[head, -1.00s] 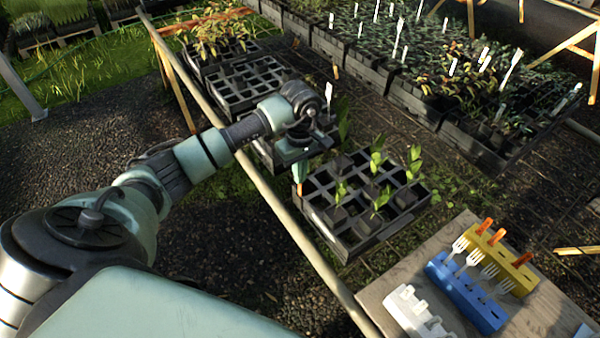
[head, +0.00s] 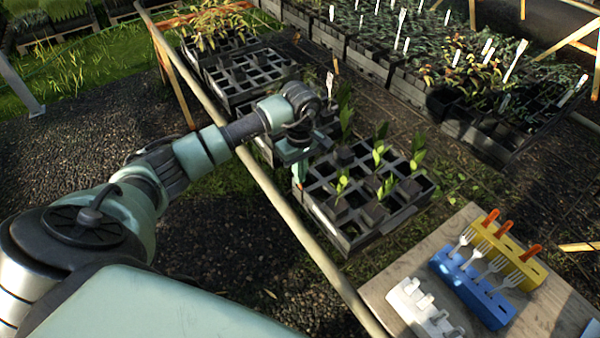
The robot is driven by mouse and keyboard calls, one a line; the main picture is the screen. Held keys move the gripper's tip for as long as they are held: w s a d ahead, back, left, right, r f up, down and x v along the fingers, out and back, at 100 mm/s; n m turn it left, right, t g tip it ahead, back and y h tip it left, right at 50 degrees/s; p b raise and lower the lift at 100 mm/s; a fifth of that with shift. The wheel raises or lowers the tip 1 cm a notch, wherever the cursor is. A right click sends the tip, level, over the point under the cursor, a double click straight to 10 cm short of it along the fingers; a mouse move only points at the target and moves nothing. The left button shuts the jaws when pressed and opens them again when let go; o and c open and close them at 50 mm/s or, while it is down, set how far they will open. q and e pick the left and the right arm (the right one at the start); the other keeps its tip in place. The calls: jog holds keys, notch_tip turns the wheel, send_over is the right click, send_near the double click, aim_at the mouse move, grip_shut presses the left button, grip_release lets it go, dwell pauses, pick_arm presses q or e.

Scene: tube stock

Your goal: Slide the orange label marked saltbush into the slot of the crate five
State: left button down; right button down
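My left gripper (head: 300,170) points down at the back left corner of a black cell crate (head: 348,243). Its fingertips are small and dark here, and I cannot tell whether they hold a label. The crate holds dark pots, several with green seedlings. Its pale front left edge faces the wooden rail; no number or slot can be read. Orange labels (head: 503,229) stand in a yellow block (head: 520,262) on the board at the lower right; their writing is too small to read. My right gripper is not in view.
A blue block (head: 470,288) with white fork-shaped labels and a white block (head: 425,310) share the wooden board (head: 388,290). More black crates (head: 250,78) line the bench behind. A wooden rail (head: 285,210) runs along the bench's near side. A white label (head: 329,85) stands just behind the gripper.

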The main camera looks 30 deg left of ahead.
pick_arm(q)
jog(key=shift+f+b, duration=0.4)
dwell(0.4)
jog(key=c, duration=1.6)
grip_release()
notch_tip(320, 180, up, 8)
jog(key=shift+f+b, duration=0.1)
jog(key=shift+b, duration=0.65)
